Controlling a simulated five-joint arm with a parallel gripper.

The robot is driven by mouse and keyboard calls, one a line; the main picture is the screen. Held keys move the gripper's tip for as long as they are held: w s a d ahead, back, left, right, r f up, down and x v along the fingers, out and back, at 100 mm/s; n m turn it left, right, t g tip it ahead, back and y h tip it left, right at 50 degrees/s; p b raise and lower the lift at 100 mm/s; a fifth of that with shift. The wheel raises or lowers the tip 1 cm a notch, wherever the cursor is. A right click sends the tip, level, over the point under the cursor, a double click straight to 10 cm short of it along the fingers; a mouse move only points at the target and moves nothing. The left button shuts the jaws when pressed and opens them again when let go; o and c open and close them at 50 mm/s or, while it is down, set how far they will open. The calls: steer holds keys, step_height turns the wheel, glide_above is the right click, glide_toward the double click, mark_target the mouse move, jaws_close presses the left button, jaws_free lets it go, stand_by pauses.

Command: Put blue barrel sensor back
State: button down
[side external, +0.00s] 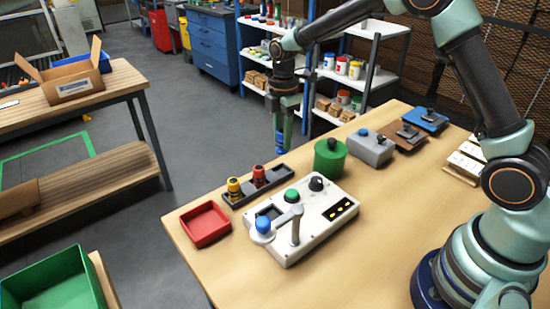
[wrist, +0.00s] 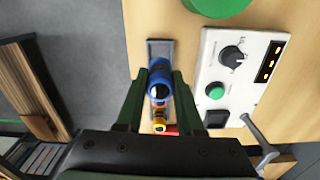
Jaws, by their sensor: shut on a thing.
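The blue barrel sensor (side external: 279,143) hangs upright in my gripper (side external: 283,120), over the far end of the dark rack (side external: 284,171) and apart from it in the side view. In the wrist view the blue sensor (wrist: 159,78) sits between the two dark green fingers of my gripper (wrist: 160,88), with the rack (wrist: 160,47) behind it. A yellow sensor (side external: 234,188) and a red sensor (side external: 259,176) stand in the rack. The rack's far end is bare. The sensor's lower end is hard to see in the wrist view.
A white control box (side external: 318,213) with a lever and knobs stands just right of the rack. A red tray (side external: 205,224) lies at the near left. A green cylinder (side external: 329,158) and a grey box (side external: 371,148) stand behind.

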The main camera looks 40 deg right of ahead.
steer(key=shift+f, duration=3.75)
steer(key=shift+f, duration=0.1)
steer(key=c, duration=0.5)
jaws_free()
